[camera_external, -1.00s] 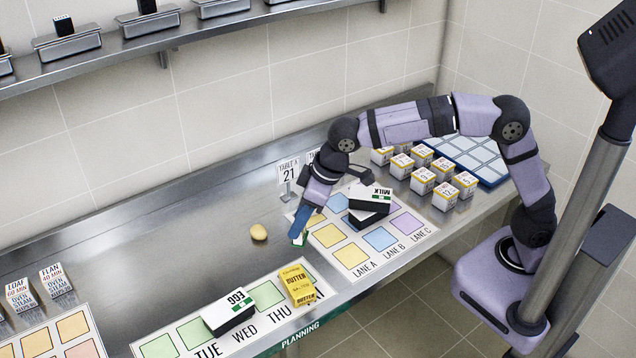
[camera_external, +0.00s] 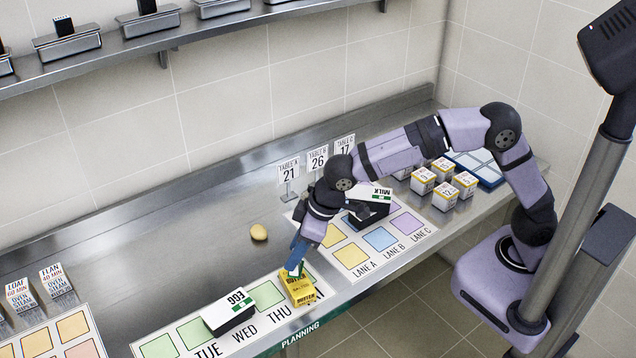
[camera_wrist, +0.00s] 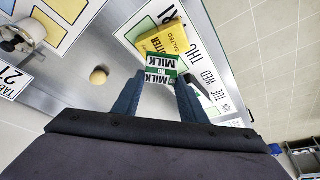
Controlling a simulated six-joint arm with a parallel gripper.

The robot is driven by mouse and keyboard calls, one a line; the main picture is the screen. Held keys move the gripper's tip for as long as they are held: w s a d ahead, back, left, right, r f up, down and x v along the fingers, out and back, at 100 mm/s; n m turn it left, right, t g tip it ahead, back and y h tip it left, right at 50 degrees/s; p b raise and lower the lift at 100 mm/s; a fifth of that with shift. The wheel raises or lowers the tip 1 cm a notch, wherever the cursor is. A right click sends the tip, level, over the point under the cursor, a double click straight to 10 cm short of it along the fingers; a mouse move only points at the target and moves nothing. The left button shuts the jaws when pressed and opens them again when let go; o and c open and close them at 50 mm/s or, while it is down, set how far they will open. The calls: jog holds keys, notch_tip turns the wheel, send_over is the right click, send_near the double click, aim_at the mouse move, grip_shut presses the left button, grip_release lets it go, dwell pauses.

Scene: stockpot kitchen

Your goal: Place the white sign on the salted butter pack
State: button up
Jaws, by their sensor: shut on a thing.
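The salted butter pack (camera_external: 302,291) is a yellow box on the planning board, near the counter's front edge. It also shows in the wrist view (camera_wrist: 168,38), with SALTED on it. My gripper (camera_external: 295,270) is shut on a small white sign with green bands and MILK lettering (camera_wrist: 160,70). In the wrist view the sign sits between my fingertips (camera_wrist: 158,90) and overlaps the near edge of the pack. In the external view my fingertips are right at the pack's upper left end. I cannot tell whether the sign touches the pack.
An EGG pack (camera_external: 229,312) lies left on the planning board (camera_external: 190,333). A potato-like item (camera_external: 258,232) lies on bare counter. A MILK pack (camera_external: 370,207) stands on the lane board. Table signs (camera_external: 288,172) stand behind my arm. The counter's middle left is mostly clear.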

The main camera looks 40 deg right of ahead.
jog(key=shift+f+p, duration=0.35)
jog(key=shift+f, duration=1.55)
jog(key=shift+f, duration=0.2)
jog(key=o, duration=1)
jog(key=shift+r, duration=0.1)
jog(key=shift+r, duration=0.35)
jog(key=b+v, duration=0.1)
jog(key=v, duration=1)
jog(key=shift+s+d+r+b, duration=0.15)
jog(key=shift+r+b, duration=0.1)
jog(key=shift+b, duration=0.15)
